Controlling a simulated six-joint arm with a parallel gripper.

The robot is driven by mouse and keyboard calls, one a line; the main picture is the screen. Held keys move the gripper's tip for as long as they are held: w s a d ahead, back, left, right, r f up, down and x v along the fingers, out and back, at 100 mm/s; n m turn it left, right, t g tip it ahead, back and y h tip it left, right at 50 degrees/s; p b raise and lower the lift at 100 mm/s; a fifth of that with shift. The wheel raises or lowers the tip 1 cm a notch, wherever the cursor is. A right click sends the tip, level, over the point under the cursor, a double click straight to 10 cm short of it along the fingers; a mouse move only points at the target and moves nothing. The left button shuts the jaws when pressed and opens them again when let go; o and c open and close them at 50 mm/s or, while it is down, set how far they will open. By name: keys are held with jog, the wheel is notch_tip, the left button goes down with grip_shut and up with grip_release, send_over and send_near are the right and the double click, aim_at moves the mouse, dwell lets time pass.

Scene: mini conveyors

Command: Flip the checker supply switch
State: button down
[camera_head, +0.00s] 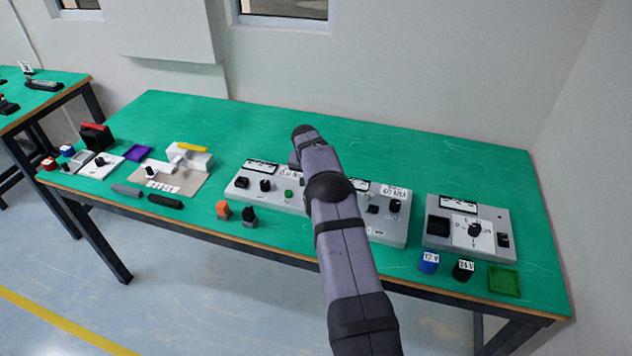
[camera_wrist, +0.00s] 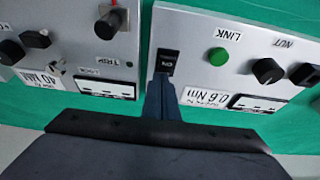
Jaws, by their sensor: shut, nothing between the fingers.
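A black rocker switch (camera_wrist: 167,62) with small white markings sits at one end of a light grey control box (camera_wrist: 190,30) in the wrist view. This box also has a green LINK button, dark knobs and a 0.6 Nm label. My gripper (camera_wrist: 160,84) is shut and empty, its tips just beside the switch; I cannot tell if they touch. In the head view the box (camera_head: 234,190) stands in the middle of the green table, and my arm hides its right end, the switch and my gripper. I cannot read which box is the checker.
A second box (camera_wrist: 90,50) labelled 40 Nm stands across a narrow gap. A third box (camera_head: 432,240) is farther right, with a blue cup (camera_head: 428,263), a black cup (camera_head: 463,270) and a green tray (camera_head: 516,284) before it. The table's back strip (camera_head: 240,115) is clear.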

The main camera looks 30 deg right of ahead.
jog(key=shift+s+a, duration=0.5)
jog(key=shift+r, duration=0.2)
jog(key=p+v, duration=0.1)
jog(key=v, duration=0.1)
jog(key=p+v, duration=0.1)
jog(key=v, duration=0.1)
jog(key=shift+w+d+r+p, duration=0.15)
jog(key=shift+w+d+p, duration=0.15)
jog(key=shift+w, duration=0.05)
jog(key=shift+s+a+r+b, duration=0.15)
jog(key=shift+r+b, duration=0.1)
jog(key=shift+b, duration=0.2)
jog(key=b+v, duration=0.3)
jog(key=v, duration=0.6)
jog(key=w+d+b, duration=0.1)
jog(key=b, duration=0.1)
jog(key=shift+r+b, duration=0.3)
jog(key=shift+b, duration=0.05)
